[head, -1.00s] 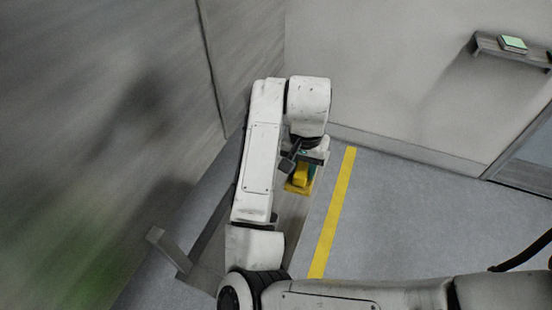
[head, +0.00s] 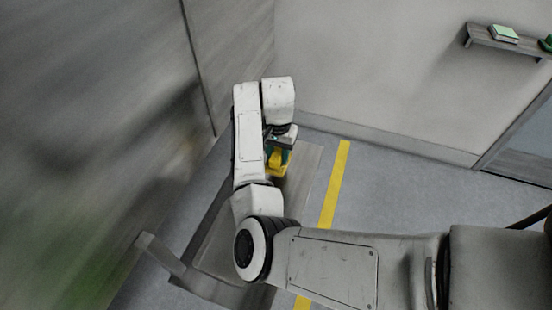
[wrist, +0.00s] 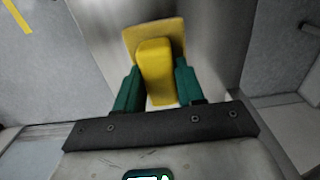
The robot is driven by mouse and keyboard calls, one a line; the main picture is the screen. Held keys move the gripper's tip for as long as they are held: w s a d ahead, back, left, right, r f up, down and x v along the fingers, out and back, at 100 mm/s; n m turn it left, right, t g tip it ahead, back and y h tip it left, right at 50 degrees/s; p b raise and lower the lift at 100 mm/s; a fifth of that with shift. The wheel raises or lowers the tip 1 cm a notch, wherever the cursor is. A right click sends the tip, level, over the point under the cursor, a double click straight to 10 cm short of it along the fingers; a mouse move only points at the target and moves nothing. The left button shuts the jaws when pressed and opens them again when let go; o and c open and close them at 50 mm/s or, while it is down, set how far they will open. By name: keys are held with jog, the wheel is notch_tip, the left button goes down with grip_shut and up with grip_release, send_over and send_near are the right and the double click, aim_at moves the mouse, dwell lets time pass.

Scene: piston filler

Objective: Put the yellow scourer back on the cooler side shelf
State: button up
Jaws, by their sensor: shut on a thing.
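The yellow scourer (head: 277,168) is in my gripper (head: 279,157), beside and above a long grey metal shelf surface (head: 303,172). In the wrist view, the scourer (wrist: 155,68) has a flat square pad with a thick yellow block, and the green fingers of my gripper (wrist: 156,88) are shut on that block from both sides. The pad points away from the wrist, over a smooth grey surface (wrist: 215,35). I cannot tell whether the pad touches the surface. My arm hides part of the shelf in the head view.
A large grey panelled wall (head: 90,120) stands close on the left. A yellow floor stripe (head: 335,185) runs right of the shelf. A small wall shelf (head: 510,44) at the upper right holds a pale green-topped block (head: 503,34). The floor (head: 400,185) on the right is clear.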

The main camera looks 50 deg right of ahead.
aim_at(276, 160)
jog(key=shift+w+d+f, duration=0.35)
jog(key=shift+w+f, duration=0.2)
jog(key=shift+f, duration=1.85)
jog(key=o, duration=1)
notch_tip(276, 160, up, 12)
jog(key=shift+r+b, duration=0.1)
jog(key=shift+b, duration=0.3)
